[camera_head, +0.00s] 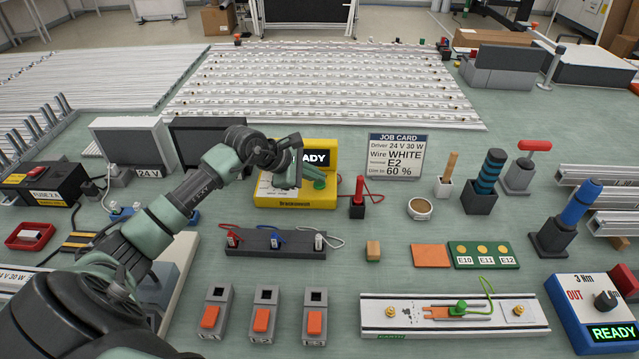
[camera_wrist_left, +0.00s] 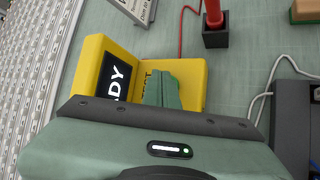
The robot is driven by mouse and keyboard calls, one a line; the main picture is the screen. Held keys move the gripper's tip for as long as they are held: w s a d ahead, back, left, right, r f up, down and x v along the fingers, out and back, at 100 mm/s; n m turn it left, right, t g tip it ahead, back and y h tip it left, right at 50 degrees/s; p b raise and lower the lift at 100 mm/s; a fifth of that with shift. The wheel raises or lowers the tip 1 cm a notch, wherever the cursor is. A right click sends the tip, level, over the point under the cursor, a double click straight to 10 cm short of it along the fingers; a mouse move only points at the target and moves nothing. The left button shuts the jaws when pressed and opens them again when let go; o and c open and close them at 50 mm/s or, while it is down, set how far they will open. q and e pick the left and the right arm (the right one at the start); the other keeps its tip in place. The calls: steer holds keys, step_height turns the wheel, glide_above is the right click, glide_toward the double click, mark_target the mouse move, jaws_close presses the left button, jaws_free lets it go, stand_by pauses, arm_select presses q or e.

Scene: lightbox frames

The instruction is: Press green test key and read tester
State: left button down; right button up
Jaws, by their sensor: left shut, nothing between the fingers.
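The yellow tester (camera_head: 290,200) stands mid-table, with a dark upright display (camera_head: 318,158). Only "ADY" of its word is visible; my arm covers the rest. My left gripper (camera_head: 291,184) is shut and empty, above the tester's low front part. The green test key (camera_head: 318,182) shows just right of the fingers; I cannot tell whether they touch it. In the left wrist view, my shut fingers (camera_wrist_left: 162,88) lie over the tester's yellow top (camera_wrist_left: 192,80) beside the display (camera_wrist_left: 116,76), and the key is hidden. My right gripper is not in view.
A red probe in a black block (camera_head: 357,198) stands right of the tester. A strip with several leads (camera_head: 272,240) lies in front. The job card (camera_head: 396,157) stands behind right. A blue-and-white device (camera_head: 600,310) at front right reads READY.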

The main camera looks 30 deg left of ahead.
mark_target(316, 185)
arm_select(q)
steer(key=shift+f, duration=0.2)
steer(key=shift+r, duration=0.15)
stand_by(0.3)
steer(key=shift+r, duration=0.75)
steer(key=shift+r+p, duration=0.1)
steer(key=shift+p, duration=0.2)
steer(key=shift+r+p, duration=1.1)
steer(key=shift+r, duration=1.35)
